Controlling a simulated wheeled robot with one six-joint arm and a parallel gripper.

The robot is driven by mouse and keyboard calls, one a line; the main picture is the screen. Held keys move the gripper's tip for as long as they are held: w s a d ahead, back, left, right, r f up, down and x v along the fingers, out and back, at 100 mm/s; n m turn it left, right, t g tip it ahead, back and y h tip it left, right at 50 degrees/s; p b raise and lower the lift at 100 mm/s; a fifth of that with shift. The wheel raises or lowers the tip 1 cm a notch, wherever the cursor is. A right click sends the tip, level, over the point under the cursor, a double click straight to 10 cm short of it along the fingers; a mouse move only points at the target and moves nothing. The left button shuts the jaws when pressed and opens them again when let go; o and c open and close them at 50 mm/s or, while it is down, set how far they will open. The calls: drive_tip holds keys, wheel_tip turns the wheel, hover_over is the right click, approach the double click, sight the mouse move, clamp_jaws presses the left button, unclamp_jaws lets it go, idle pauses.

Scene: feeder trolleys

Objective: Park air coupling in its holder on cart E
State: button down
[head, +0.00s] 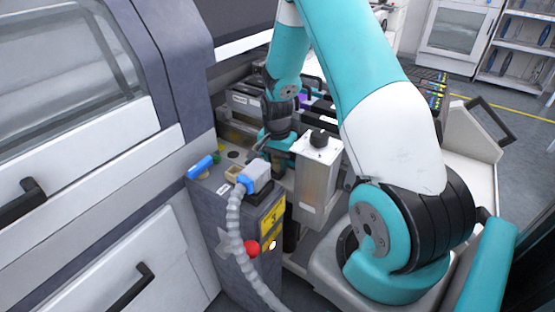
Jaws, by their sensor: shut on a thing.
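My gripper (264,150) hangs below the teal wrist, low over the top of a grey post (217,180). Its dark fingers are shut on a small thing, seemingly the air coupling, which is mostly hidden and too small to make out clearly. Close in front of the fingers, a pale grey and blue plug (257,177) on a corrugated grey hose (236,225) sits on the post's top. I cannot tell whether the fingers touch this plug. A small tan open-topped block (233,173) stands left of the plug. No marking naming cart E is readable.
A blue handle (200,167) sticks up at the post's left edge. A silver box with a black knob (318,165) stands close right of my gripper. A red button (251,248) is on the post's front. A large white and grey machine (90,170) fills the left side.

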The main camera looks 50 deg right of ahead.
drive_tip(key=shift+f, duration=0.25)
drive_tip(key=c, duration=0.6)
unclamp_jaws()
drive_tip(key=shift+r, duration=0.1)
wheel_tip(320, 180, up, 17)
drive_tip(key=shift+r+p, duration=0.2)
drive_tip(key=shift+p, duration=0.1)
